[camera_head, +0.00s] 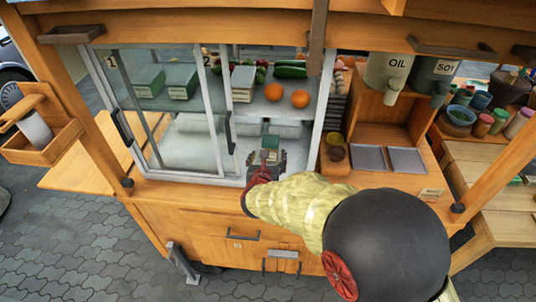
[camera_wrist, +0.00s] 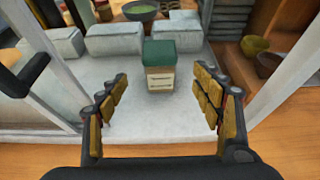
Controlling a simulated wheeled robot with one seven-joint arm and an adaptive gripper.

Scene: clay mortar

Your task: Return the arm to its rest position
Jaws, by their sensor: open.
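My gripper (camera_wrist: 163,103) is open and empty. In the wrist view its two padded fingers stand wide apart over the front sill of the glass cabinet. A small box with a green lid (camera_wrist: 160,66) stands upright inside the cabinet, ahead of the fingers and apart from them. In the head view my arm reaches in from the lower right, and my gripper (camera_head: 263,172) is at the cabinet's open right side. The green-lidded box (camera_head: 270,143) shows just beyond it.
The cabinet's sliding glass door (camera_head: 180,120) is on the left, with a frame post (camera_head: 322,105) on the right. White blocks (camera_wrist: 115,39) lie behind the box. Oranges (camera_head: 300,98) sit on the upper shelf. The OIL dispenser (camera_head: 388,70) and metal trays (camera_head: 368,158) are to the right.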

